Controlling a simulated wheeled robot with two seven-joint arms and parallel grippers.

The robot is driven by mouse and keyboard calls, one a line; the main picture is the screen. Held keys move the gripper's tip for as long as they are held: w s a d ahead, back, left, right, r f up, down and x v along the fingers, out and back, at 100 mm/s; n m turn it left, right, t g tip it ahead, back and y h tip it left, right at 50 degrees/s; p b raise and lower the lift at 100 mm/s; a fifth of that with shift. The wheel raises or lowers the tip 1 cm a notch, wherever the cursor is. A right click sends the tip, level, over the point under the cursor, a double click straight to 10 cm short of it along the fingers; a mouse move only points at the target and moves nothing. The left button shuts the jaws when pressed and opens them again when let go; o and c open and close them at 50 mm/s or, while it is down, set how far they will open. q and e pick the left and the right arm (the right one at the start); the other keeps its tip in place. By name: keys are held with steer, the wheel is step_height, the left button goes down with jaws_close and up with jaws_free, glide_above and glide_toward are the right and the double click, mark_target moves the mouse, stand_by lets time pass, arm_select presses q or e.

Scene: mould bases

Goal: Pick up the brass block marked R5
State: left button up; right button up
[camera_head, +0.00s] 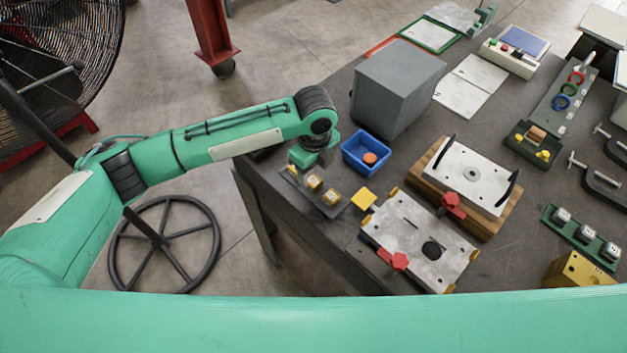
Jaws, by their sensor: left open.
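Small brass blocks sit in a dark holder (345,205) near the table's left edge. One brass block (313,182) is in the middle of the holder and another brass block (331,197) is to its right. Their marks are too small to read, so I cannot tell which is R5. My left gripper (298,168) is open, over the holder's left end, just up and left of the middle block. It hides that end, and its fingers barely show. My right gripper is not in view.
A blue bin (367,142) with an orange piece stands right of my left gripper, with a large grey box (395,88) behind. A yellow square piece (363,199) lies beside the holder. Two metal mould plates (415,232) (462,170) lie further right.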

mark_target(313, 180)
arm_select(q)
steer(key=f, duration=0.1)
steer(key=f+p, duration=0.2)
steer(key=f, duration=0.1)
steer(key=shift+w+a+f, duration=0.1)
steer(key=shift+w, duration=0.2)
steer(key=shift+f, duration=0.25)
jaws_close()
steer(key=shift+r, duration=0.1)
